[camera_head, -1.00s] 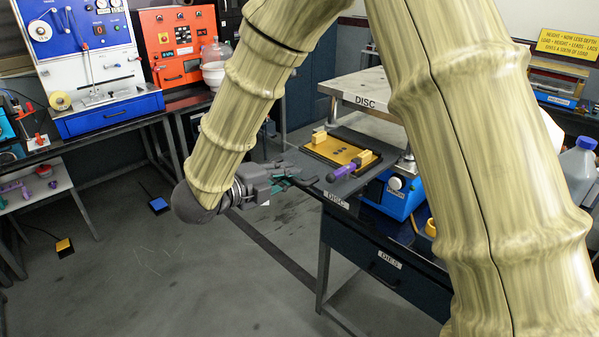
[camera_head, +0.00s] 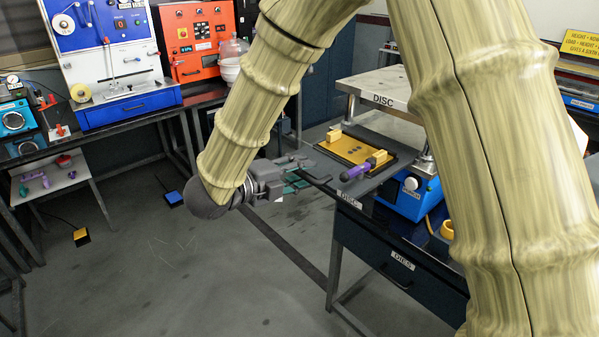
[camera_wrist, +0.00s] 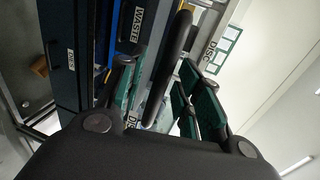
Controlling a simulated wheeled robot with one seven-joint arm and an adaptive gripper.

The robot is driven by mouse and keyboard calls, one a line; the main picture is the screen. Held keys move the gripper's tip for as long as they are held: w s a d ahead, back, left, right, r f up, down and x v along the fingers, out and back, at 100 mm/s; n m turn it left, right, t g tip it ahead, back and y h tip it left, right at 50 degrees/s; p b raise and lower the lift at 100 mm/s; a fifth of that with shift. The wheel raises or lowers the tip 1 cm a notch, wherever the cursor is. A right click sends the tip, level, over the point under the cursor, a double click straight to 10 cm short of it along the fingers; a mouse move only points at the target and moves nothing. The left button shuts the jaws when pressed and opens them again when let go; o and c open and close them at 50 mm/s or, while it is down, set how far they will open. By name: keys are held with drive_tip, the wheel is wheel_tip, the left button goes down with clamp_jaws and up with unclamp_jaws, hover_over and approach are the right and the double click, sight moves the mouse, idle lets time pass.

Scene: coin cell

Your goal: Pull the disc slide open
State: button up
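The disc slide is a dark grey drawer-like tray (camera_head: 322,160) under the machine at the right in the head view, with a DISC label on its front edge. A gold plate (camera_head: 350,149) with small dark discs lies on it. Its dark bar handle (camera_wrist: 172,62) runs lengthwise in the wrist view, between my green-padded fingers, with visible gaps. My gripper (camera_head: 300,180) is open at the left front of the slide; it also shows in the wrist view (camera_wrist: 160,95). Whether a finger touches the handle is hard to tell.
Below is a dark drawer (camera_head: 385,260) labelled DIES. A blue unit (camera_head: 415,192) sits right of the slide. The floor (camera_head: 210,270) left of this bench is mostly clear, with a small blue pedal (camera_head: 174,199).

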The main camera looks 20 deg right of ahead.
drive_tip(key=v, duration=1.2)
